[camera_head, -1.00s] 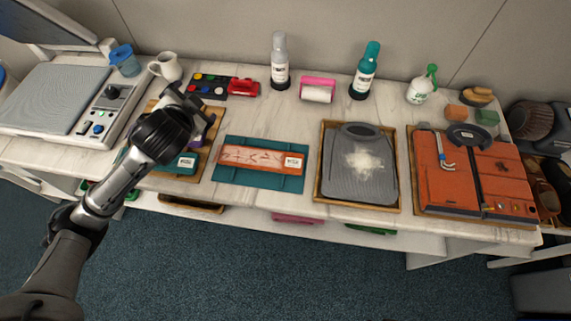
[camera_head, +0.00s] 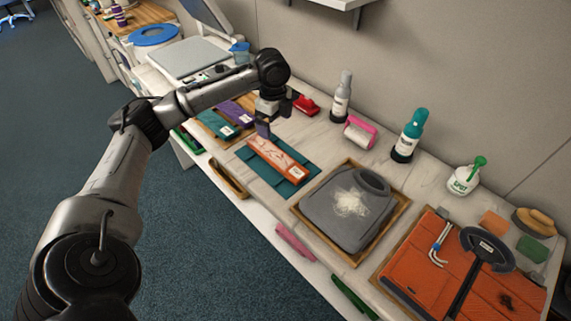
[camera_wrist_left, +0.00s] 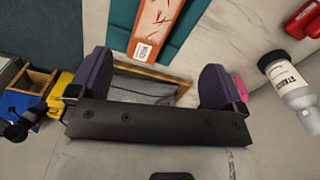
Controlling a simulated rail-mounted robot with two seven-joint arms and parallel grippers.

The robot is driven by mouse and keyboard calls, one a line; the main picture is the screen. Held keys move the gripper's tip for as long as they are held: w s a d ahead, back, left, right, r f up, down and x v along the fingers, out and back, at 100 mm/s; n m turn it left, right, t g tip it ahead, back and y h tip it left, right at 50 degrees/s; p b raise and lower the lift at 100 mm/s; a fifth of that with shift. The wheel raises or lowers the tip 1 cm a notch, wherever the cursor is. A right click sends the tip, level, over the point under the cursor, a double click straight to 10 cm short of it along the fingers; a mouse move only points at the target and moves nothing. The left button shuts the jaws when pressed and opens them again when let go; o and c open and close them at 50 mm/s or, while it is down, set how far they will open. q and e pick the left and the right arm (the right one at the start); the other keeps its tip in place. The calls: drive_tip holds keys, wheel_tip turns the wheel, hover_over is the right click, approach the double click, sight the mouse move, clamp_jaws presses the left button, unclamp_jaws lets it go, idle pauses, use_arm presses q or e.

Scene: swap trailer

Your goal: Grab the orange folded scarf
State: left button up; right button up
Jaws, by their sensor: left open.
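The orange folded scarf (camera_head: 277,158) is a long flat strip with pale markings and a white label at its right end. It lies on a teal cloth (camera_head: 252,167) on the counter. In the left wrist view the scarf (camera_wrist_left: 157,22) shows at the top centre, label end nearest, over the teal cloth. My left gripper (camera_head: 272,122) is open and empty, above the scarf's far left end in the head view. Its two purple-grey fingers (camera_wrist_left: 156,82) are wide apart in the wrist view, with the scarf beyond them. My right gripper is not in view.
Purple and teal folded pieces (camera_head: 237,112) lie left.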

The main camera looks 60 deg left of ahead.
use_arm(q)
drive_tip(key=m, duration=0.1)
drive_tip(key=m+p, duration=0.1)
drive_tip(key=m, duration=0.1)
hover_over(276, 156)
wheel_tip(276, 156, down, 8)
drive_tip(key=shift+s+f, duration=0.15)
wheel_tip(276, 156, down, 4)
drive_tip(key=shift+p, duration=0.9)
drive_tip(key=shift+f, duration=0.7)
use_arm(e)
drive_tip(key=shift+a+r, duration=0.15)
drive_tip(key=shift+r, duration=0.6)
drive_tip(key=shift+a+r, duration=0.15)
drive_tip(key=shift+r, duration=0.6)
use_arm(q)
drive_tip(key=c, duration=1.1)
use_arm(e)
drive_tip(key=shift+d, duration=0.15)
use_arm(q)
drive_tip(key=shift+r, duration=0.15)
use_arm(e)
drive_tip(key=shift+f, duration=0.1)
